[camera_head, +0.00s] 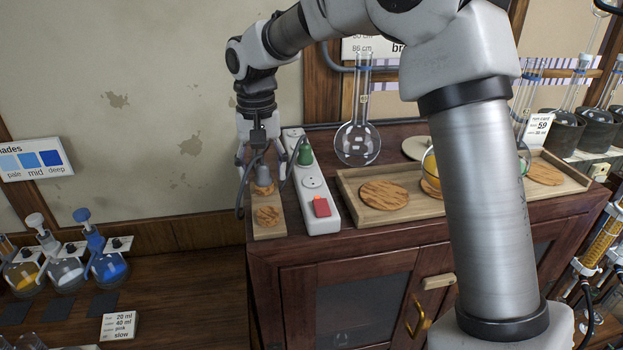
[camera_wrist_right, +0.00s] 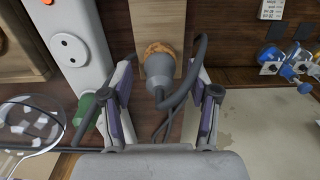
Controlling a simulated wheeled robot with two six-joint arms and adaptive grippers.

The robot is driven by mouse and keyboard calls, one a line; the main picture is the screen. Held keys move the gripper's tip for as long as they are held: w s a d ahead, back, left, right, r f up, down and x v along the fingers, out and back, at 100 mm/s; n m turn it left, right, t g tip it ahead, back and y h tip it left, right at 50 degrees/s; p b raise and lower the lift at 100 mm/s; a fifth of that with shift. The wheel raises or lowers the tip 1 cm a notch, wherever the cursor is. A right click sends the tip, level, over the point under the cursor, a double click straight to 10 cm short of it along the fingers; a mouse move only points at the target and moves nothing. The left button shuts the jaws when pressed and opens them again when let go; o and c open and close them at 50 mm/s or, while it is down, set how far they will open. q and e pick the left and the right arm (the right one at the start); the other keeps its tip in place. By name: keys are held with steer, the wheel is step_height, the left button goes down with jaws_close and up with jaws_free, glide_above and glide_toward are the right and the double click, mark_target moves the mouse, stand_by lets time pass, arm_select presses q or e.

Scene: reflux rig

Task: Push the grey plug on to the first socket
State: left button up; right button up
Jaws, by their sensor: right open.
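The grey plug (camera_head: 263,176) stands on a narrow wooden board (camera_head: 270,232) at the left of the cabinet top. In the wrist view the plug (camera_wrist_right: 160,68) sits at a cork-coloured disc, its dark cable looping to the right. My right gripper (camera_head: 262,168) is open above the plug, with its fingers (camera_wrist_right: 163,82) on either side and gaps showing. A white power strip (camera_head: 325,224) lies just right of the board. It has a free round socket (camera_head: 312,182), a red switch (camera_head: 321,207), and a green plug (camera_head: 304,153) in a farther position. My left gripper is not in view.
A wooden tray (camera_head: 356,207) with cork discs stands right of the strip. A round-bottomed flask (camera_head: 357,142) hangs behind it. My right arm crosses the view's right half. Flasks with coloured liquid (camera_head: 108,266) stand lower left.

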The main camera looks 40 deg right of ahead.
mark_target(262, 165)
jaws_close()
steer(key=shift+r, duration=3)
